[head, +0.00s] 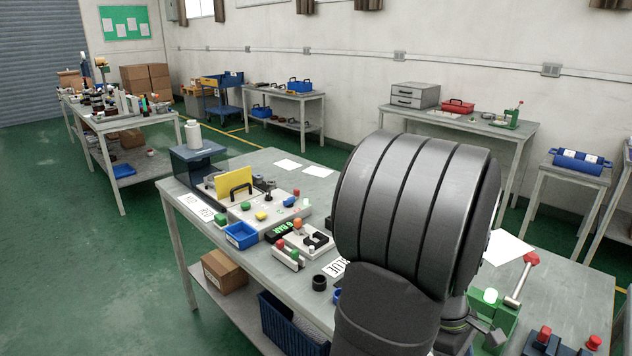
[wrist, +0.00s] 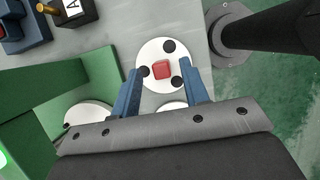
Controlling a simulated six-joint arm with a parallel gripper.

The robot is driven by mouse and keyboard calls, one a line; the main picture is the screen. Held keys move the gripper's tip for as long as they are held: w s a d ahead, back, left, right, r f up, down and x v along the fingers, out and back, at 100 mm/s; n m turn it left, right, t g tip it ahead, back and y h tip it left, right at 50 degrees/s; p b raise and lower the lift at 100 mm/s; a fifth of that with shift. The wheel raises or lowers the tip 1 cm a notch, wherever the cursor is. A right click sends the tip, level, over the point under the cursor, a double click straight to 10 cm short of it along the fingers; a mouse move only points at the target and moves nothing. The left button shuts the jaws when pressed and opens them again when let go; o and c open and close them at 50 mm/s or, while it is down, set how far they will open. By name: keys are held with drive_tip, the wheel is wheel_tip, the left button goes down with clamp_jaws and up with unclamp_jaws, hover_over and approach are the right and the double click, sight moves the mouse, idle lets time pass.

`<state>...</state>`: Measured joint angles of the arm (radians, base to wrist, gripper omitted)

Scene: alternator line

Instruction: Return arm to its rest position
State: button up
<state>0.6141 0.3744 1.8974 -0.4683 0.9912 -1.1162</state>
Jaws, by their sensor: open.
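My gripper (wrist: 164,82) shows in the wrist view with its two blue fingers apart. Nothing is gripped between them. A white disc (wrist: 150,54) with black round spots and a red square (wrist: 161,69) at its middle lies beyond and between the fingertips; I cannot tell how far below. In the head view my large dark arm fills the centre right and hides most of the gripper and part of the workbench (head: 580,275).
A green press (head: 505,312) with a red-knobbed lever stands close right of my arm. A panel with coloured buttons (head: 272,216), a blue tray (head: 241,235) and a yellow plate (head: 234,185) occupy the bench's left. A round-based dark post (wrist: 232,35) stands near the gripper.

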drive_tip(key=shift+r, duration=0.95)
